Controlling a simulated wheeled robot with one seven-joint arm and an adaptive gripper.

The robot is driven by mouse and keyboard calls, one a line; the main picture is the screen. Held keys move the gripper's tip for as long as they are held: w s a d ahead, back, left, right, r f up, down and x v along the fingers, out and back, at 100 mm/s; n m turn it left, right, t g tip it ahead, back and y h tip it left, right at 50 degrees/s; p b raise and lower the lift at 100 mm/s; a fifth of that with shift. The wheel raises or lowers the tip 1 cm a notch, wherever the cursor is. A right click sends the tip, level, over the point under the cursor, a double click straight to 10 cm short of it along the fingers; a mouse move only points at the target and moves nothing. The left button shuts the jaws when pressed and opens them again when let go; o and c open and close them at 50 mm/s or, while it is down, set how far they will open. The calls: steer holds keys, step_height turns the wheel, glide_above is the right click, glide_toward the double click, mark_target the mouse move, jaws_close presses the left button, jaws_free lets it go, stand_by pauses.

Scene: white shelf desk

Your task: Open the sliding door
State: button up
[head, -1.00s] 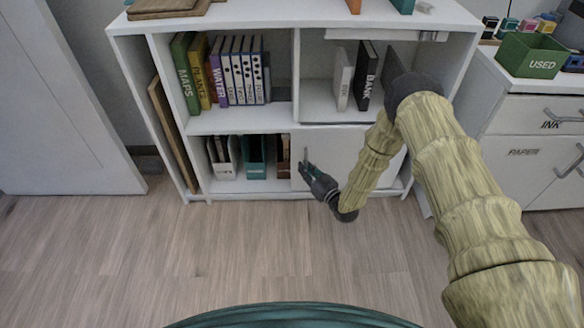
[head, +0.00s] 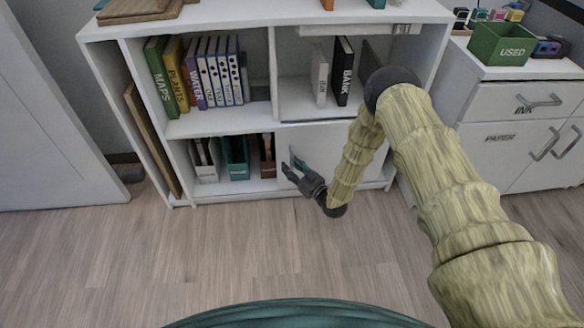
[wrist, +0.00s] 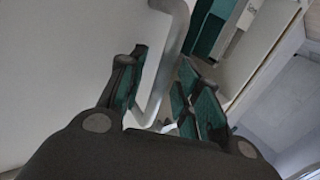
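The white sliding door (head: 325,150) covers the lower right compartment of the white shelf desk. Its upright light grey handle (head: 291,157) is near its left edge. My gripper (head: 286,168) is at this handle, low in front of the door. In the wrist view the handle (wrist: 176,50) runs down between the dark, green-padded fingers of my gripper (wrist: 160,92). The fingers are apart, one on each side of the bar, with gaps showing. My wrist housing hides the lower part of that view.
The lower left compartment is open, with a white file holder (head: 204,160), a teal file holder (head: 235,157) and a brown one (head: 267,156). Books (head: 200,75) stand above. A drawer cabinet (head: 500,130) is at the right. The wooden floor (head: 200,260) in front is clear.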

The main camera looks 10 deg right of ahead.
steer(key=v, duration=1.2)
stand_by(0.3)
steer(key=s+d+f+m+g+h, duration=0.2)
steer(key=s+f+g+h, duration=0.2)
steer(key=s, duration=0.6)
steer(key=s+d+f+m+g+h, duration=0.1)
steer(key=s+f+m+g+h, duration=0.2)
steer(key=s, duration=0.7)
steer(key=s+d+r+m+g+h, duration=0.15)
steer(key=s+g, duration=0.25)
steer(key=s, duration=0.7)
steer(key=s+d+r+m+g+h, duration=0.1)
steer(key=s+d+r+g+h, duration=0.2)
steer(key=s, duration=0.8)
step_height(320, 180, up, 32)
steer(key=g+y+p, duration=0.1)
steer(key=p, duration=3.3)
